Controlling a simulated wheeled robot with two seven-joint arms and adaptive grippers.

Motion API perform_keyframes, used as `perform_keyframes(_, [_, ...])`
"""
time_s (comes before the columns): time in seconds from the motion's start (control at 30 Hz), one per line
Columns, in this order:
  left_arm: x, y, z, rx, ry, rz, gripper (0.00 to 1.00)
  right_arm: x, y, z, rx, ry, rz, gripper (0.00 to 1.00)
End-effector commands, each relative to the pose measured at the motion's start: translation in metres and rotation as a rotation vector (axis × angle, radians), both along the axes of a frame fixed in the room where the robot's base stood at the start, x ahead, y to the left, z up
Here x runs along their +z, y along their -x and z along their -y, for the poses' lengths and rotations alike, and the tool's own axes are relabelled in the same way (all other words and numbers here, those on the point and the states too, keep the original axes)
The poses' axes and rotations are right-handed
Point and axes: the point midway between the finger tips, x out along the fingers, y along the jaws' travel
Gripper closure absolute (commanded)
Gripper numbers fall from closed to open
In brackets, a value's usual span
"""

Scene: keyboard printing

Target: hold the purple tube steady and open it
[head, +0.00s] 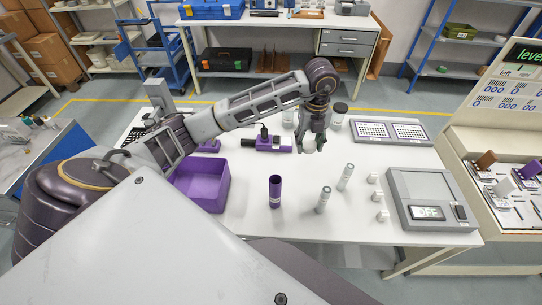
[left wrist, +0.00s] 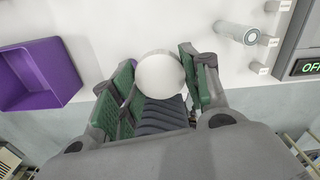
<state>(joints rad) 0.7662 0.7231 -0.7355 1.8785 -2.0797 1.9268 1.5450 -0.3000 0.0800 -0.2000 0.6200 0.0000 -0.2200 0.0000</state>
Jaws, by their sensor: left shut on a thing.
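The purple tube (head: 275,192) stands upright on the white table in the head view, right of the purple bin. Its top looks dark. My left gripper (head: 313,147) hangs in the air behind and to the right of the tube, apart from it. In the left wrist view its green-padded fingers (left wrist: 158,90) are shut on a white round thing (left wrist: 160,72), which looks like a cap. My right gripper is not in view.
The purple bin (head: 222,188) sits left of the tube. Two pale tubes (head: 323,200) (head: 345,177) and small white caps (head: 377,195) stand to its right. A grey device (head: 433,199) reading "OFF" is farther right. A purple-based tool (head: 272,144) lies behind.

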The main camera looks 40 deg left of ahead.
Motion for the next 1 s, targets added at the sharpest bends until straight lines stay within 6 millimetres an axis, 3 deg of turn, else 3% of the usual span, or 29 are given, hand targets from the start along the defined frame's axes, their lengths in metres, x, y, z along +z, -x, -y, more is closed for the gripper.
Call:
perform_keyframes(0.33, [0.0, 0.0, 0.0, 0.216, 0.0, 0.0, 0.83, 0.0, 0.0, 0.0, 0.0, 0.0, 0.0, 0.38])
perform_keyframes(0.8, [-0.104, 0.001, 0.0, 0.214, 0.001, -0.004, 0.83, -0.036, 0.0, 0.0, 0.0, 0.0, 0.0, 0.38])
perform_keyframes(1.0, [-0.133, 0.0, 0.0, 0.213, 0.001, -0.001, 0.83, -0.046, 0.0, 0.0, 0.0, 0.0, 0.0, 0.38])
